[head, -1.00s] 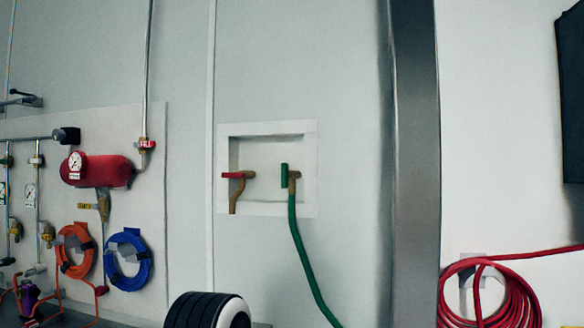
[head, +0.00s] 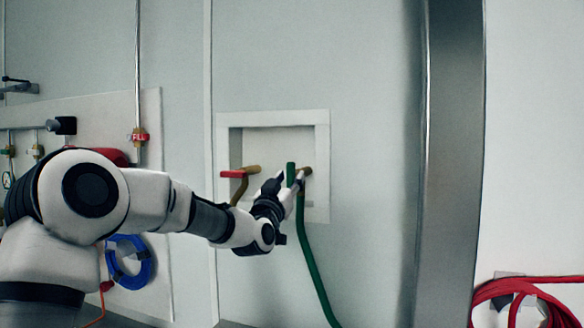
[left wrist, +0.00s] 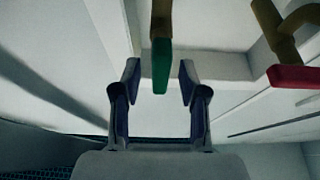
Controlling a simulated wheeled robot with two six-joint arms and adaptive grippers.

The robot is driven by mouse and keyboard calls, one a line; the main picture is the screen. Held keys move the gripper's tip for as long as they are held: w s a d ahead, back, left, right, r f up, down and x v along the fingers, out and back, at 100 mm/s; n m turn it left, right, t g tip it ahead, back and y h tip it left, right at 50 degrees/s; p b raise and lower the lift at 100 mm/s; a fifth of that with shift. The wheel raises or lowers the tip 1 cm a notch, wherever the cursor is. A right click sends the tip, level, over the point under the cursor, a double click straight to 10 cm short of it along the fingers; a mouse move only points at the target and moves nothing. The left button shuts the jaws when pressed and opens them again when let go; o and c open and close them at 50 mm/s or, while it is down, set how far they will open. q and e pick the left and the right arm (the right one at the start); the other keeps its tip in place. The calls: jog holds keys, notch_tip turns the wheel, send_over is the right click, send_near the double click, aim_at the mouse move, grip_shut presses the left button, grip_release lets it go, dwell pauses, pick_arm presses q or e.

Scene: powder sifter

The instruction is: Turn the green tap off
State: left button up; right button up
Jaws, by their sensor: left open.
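The green tap handle (head: 291,175) stands upright on a brass tap in the recessed wall box. A green hose hangs down from that tap. My left gripper (head: 289,182) is at the handle in the head view. In the left wrist view the left gripper (left wrist: 160,84) is open, and the green handle (left wrist: 161,66) lies between its two fingers with a gap on each side. The fingers partly hide the brass tap in the head view. My right gripper is not in view.
A second tap with a red handle (head: 233,173) is to the left in the same white box (head: 322,205); it also shows in the left wrist view (left wrist: 294,77). A steel column (head: 452,160) and a coiled red hose (head: 520,292) are at right. A blue coil (head: 142,270) hangs at left.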

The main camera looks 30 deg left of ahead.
pick_arm(q)
jog(key=shift+x, duration=0.8)
jog(key=shift+w+r+p, duration=0.1)
jog(key=shift+r+p, duration=0.15)
jog(key=shift+p, duration=0.05)
jog(key=shift+s+r, duration=0.2)
jog(key=shift+s, duration=0.15)
jog(key=shift+w+f, duration=0.15)
jog(key=shift+w, duration=0.05)
grip_shut()
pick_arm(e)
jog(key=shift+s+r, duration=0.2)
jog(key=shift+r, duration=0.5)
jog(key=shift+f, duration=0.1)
